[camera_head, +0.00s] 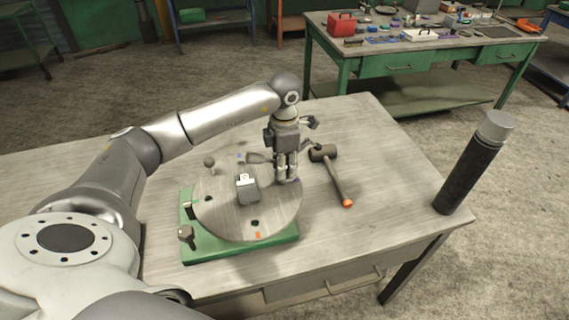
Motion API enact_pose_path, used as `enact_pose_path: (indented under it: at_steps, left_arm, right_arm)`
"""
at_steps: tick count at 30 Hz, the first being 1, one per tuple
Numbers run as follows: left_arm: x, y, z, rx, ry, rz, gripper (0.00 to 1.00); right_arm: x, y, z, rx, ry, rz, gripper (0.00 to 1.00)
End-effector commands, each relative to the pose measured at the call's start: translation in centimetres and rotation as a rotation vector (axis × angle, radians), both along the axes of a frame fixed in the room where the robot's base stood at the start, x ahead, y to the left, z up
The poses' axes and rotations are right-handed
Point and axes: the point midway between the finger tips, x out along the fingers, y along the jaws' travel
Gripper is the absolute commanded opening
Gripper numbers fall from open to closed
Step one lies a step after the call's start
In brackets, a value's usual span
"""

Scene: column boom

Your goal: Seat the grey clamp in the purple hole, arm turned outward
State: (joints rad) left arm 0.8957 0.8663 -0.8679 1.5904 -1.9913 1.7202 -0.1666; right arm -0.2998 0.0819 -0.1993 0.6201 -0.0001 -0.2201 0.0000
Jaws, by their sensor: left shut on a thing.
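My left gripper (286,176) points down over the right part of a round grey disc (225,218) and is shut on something. This is likely the grey clamp, but the fingers hide most of it, and I cannot tell which way its arm points. A small purple mark (297,181) shows on the disc's right edge, beside the fingertips. The purple hole itself is hidden, so I cannot tell whether the held thing is in it. A grey block (247,193) with a white top mark stands near the disc's middle. My right gripper is not in view.
The disc sits on a green base (240,252) on a grey table (345,245). A mallet (334,175) lies right of the disc. A knob (209,162) and a clamp-like piece (186,234) stand at its left. An orange mark (257,234) is at its front. A dark post (468,175) rises at right.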

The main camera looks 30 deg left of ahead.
Motion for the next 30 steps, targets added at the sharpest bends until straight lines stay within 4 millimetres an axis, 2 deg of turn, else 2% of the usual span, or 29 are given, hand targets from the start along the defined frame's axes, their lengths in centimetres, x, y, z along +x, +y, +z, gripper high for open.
enact_pose_path:
  at_steps: [30]
  left_arm:
    - [0.1, 0.0, -2.9, -0.001, -0.002, 0.001, 0.02]
  right_arm:
    - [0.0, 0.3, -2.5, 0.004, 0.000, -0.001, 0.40]
